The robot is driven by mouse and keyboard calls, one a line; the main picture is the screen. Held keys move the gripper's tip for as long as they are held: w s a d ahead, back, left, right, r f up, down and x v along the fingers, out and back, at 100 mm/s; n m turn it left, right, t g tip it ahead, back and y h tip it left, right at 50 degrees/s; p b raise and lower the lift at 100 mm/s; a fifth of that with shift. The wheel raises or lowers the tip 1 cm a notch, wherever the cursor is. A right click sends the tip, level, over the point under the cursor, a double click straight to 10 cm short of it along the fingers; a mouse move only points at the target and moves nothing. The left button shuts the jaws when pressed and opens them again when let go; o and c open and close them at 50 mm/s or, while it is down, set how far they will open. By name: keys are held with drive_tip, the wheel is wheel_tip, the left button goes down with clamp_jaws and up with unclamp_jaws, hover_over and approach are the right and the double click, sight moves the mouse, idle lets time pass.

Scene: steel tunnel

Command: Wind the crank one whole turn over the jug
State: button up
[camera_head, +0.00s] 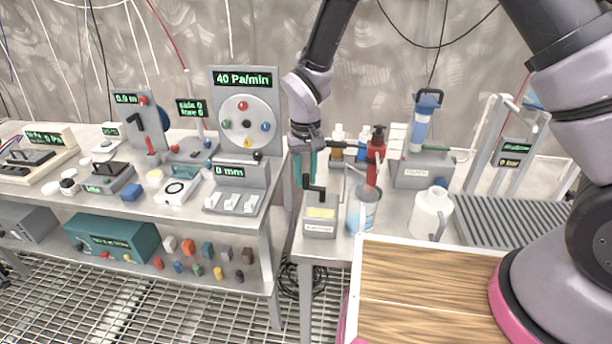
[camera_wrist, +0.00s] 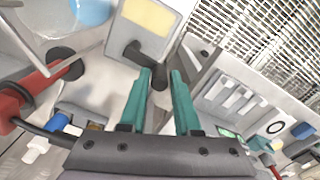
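A small grey box (camera_head: 320,229) with a yellow panel stands at the left end of the right bench. A black crank (camera_head: 318,193) is on it; the crank (camera_wrist: 143,58) also shows in the wrist view. A clear vessel with blue liquid (camera_head: 362,213) stands just right of the box; its blue part (camera_wrist: 92,10) is at the top of the wrist view. A white jug with a handle (camera_head: 430,212) stands further right. My gripper (camera_head: 306,178) points down above the crank. In the wrist view its teal fingers (camera_wrist: 162,75) are apart, with the crank's end at their tips; contact is unclear.
A red bottle (camera_head: 375,160) and several small bottles stand behind the vessel. A grey unit with a blue cylinder (camera_head: 423,168) is at the back. A wooden-topped surface (camera_head: 425,285) lies in front. The left bench (camera_head: 150,213) holds many devices, with a gap between benches.

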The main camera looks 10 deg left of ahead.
drive_tip(key=shift+o, duration=1)
wheel_tip(320, 180, up, 11)
drive_tip(key=w+d+r+m+t+y, duration=0.1)
drive_tip(key=w+d+r+m, duration=0.1)
drive_tip(key=d+r, duration=0.75)
drive_tip(key=w+d+r+m+t+y, duration=0.1)
drive_tip(key=w+d+r+m, duration=0.1)
drive_tip(key=d+r, duration=0.75)
drive_tip(key=s+d+r+m+t, duration=0.2)
drive_tip(key=s+d+r, duration=0.2)
drive_tip(key=d, duration=0.5)
drive_tip(key=s+d+r+m+t, duration=0.3)
drive_tip(key=s+d, duration=0.4)
drive_tip(key=d, duration=0.3)
drive_tip(key=shift+s+r, duration=0.3)
drive_tip(key=shift+r, duration=0.2)
